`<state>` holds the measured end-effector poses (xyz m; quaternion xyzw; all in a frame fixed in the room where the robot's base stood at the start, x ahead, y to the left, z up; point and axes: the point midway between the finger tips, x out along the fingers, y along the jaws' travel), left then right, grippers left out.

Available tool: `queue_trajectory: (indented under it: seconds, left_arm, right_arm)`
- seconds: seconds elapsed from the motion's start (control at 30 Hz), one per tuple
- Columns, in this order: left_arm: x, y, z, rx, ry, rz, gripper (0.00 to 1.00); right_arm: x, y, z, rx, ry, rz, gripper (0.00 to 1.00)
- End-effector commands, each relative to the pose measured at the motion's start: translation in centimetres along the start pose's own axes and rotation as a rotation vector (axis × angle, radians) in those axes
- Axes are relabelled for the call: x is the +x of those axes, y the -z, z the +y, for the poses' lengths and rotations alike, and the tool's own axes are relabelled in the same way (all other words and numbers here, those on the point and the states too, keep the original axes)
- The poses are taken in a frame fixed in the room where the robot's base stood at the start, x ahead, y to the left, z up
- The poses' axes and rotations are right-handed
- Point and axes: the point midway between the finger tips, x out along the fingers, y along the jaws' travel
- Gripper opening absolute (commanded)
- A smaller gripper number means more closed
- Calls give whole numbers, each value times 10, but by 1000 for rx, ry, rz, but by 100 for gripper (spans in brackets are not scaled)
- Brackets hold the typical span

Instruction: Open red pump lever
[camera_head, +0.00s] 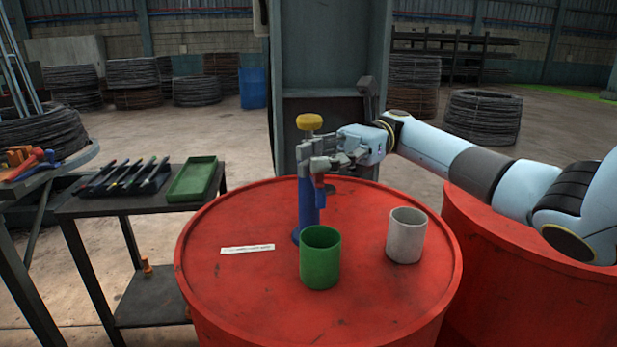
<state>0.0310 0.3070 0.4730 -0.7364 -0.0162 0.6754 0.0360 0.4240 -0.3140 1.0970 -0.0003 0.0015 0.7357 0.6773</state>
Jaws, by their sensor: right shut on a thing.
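My left gripper is out of view.
A green cup (320,258) stands in front of the pump, and a light grey cup (406,236) stands to its right. A white label strip (247,249) lies on the drum's left. A side table holds a green tray (193,180) and tools (124,175).

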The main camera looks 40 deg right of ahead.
Motion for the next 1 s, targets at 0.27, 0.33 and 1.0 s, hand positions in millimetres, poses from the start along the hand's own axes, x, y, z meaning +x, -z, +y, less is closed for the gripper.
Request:
queue_trajectory:
  seconds: [0.27,0.33,1.0]
  left_arm:
    - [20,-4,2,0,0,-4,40]
    - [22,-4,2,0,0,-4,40]
    - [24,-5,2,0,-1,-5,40]
  right_arm:
    - [-6,-2,2,-7,-118,-4,0]
    - [-7,-2,2,-7,-135,-4,0]
    - [-8,-5,4,-8,-164,-2,28]
